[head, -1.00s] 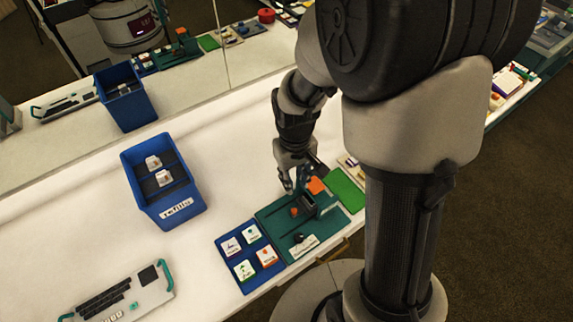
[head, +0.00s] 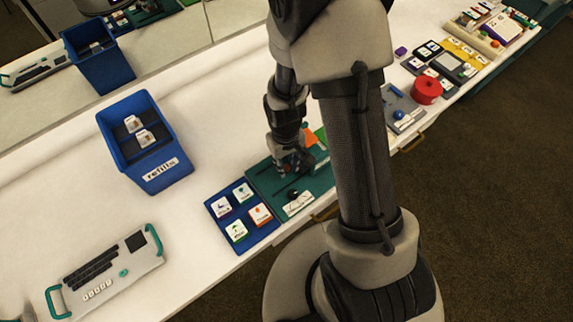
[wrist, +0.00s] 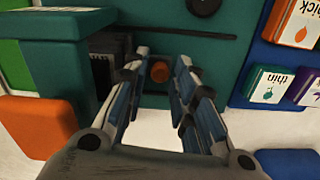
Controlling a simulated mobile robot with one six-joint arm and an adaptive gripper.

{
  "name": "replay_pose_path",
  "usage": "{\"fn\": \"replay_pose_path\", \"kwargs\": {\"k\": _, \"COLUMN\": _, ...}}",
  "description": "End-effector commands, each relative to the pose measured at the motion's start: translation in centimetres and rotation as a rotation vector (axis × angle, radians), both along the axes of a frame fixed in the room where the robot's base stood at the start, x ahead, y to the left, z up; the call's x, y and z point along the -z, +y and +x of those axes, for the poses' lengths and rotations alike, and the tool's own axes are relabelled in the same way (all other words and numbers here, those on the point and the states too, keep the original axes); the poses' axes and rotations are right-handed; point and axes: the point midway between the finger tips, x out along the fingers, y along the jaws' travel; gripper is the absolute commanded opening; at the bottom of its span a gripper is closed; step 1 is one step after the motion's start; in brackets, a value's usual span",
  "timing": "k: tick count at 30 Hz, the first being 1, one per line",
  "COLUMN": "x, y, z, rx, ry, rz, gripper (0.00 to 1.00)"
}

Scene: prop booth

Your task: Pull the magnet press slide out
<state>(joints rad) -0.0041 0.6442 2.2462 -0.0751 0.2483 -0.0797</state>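The teal magnet press (head: 262,180) lies on the white counter below my gripper, which hides much of it in the head view. In the wrist view, its raised teal block (wrist: 65,50) stands at the left with a dark slide part (wrist: 108,70) beside it. A small orange knob (wrist: 159,71) shows between my fingers. My gripper (head: 292,160) points down over the press. In the wrist view my gripper (wrist: 162,62) is open, one finger on each side of the knob, with visible gaps. A round black knob (head: 292,195) sits near the press's front.
A blue tray of picture tiles (head: 241,212) adjoins the press at left. A blue refills bin (head: 150,145) stands behind. An orange piece (wrist: 35,125) lies beside the raised block. A keyboard-like panel (head: 108,270) is at the lower left. A red round pot (head: 427,90) is to the right.

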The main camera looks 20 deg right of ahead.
Motion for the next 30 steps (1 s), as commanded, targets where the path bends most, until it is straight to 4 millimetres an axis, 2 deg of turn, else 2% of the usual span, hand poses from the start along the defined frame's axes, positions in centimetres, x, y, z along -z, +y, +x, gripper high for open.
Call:
{"fn": "replay_pose_path", "kwargs": {"k": 10, "x": 0.4, "y": -0.02, "z": 0.01, "rx": 0.0, "ry": 0.0, "rz": 0.0, "gripper": 0.25}}
{"fn": "replay_pose_path", "kwargs": {"k": 21, "x": 0.39, "y": -0.01, "z": -0.01, "rx": 0.0, "ry": 0.0, "rz": 0.0, "gripper": 0.0}}
{"fn": "replay_pose_path", "kwargs": {"k": 30, "x": 0.38, "y": -0.01, "z": -0.01, "rx": 0.0, "ry": 0.0, "rz": 0.0, "gripper": 0.0}}
